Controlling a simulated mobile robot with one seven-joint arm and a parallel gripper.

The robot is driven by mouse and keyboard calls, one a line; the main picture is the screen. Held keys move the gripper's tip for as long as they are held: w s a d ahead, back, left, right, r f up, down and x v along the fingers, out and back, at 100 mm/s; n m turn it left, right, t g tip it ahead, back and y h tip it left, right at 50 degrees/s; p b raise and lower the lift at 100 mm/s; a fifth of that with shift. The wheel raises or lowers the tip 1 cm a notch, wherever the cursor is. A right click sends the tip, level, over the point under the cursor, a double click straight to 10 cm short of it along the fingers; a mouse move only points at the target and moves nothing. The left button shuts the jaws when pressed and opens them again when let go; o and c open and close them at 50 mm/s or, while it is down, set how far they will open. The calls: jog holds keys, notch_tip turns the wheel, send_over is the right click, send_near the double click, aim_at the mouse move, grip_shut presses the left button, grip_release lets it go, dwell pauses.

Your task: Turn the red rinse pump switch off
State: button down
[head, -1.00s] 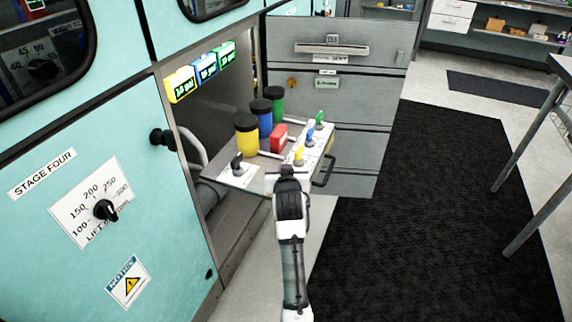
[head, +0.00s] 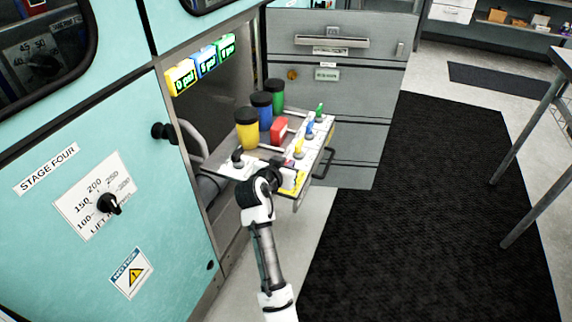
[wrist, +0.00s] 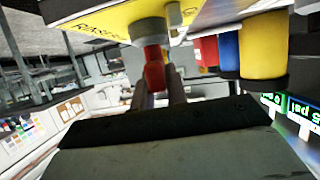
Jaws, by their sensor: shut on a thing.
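The red rinse pump switch (wrist: 153,70) shows in the wrist view. It sits on a grey base against a yellow label panel (wrist: 108,22) whose lettering is partly cut off. My gripper (wrist: 162,80) is at the red switch, with its fingers shut on it. In the head view my gripper (head: 272,180) is at the near front edge of the pulled-out tray (head: 222,168). The yellow panel (head: 295,180) shows just to its right, and the red switch is hidden there.
Yellow, blue and green toggles (head: 310,128) stand along the tray's right edge, close to my gripper.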

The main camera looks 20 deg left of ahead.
jog(key=c, duration=1.4)
grip_release()
jog(key=b+v, duration=0.1)
jog(key=v, duration=1.2)
jog(key=shift+s+r, duration=0.2)
jog(key=shift+s, duration=0.2)
